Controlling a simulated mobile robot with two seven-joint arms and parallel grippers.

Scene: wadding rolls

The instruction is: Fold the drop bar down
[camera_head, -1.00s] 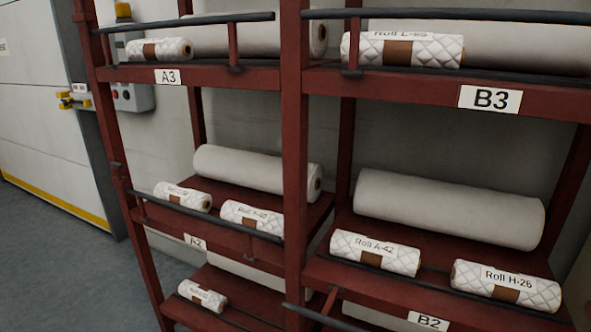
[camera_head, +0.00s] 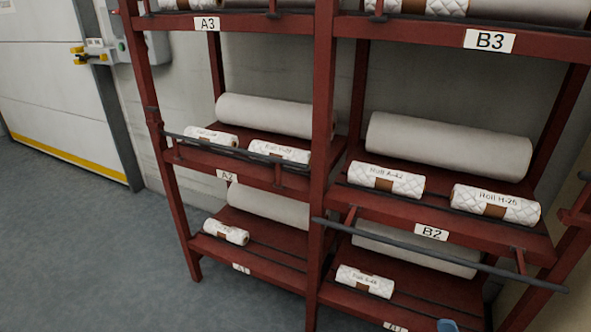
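In the head view, a dark drop bar (camera_head: 430,252) of bay B2 stands out in front of and below the edge of the B2 shelf (camera_head: 490,234), on short red arms, leaving the shelf front open. The drop bar of bay A2 (camera_head: 232,152) runs across the front of its rolls, raised above the A2 shelf edge. At the top, dark bars of A3 (camera_head: 235,14) and B3 (camera_head: 490,24) cross their shelves. Neither of my grippers can be made out in this view.
Quilted rolls A-42 (camera_head: 386,179) and H-26 (camera_head: 495,204) lie on B2 before a long plain roll (camera_head: 450,145). Lower shelves hold more rolls (camera_head: 365,281). A small blue shape (camera_head: 447,325) at the bottom edge is unclear. Floor (camera_head: 90,230) at left is clear.

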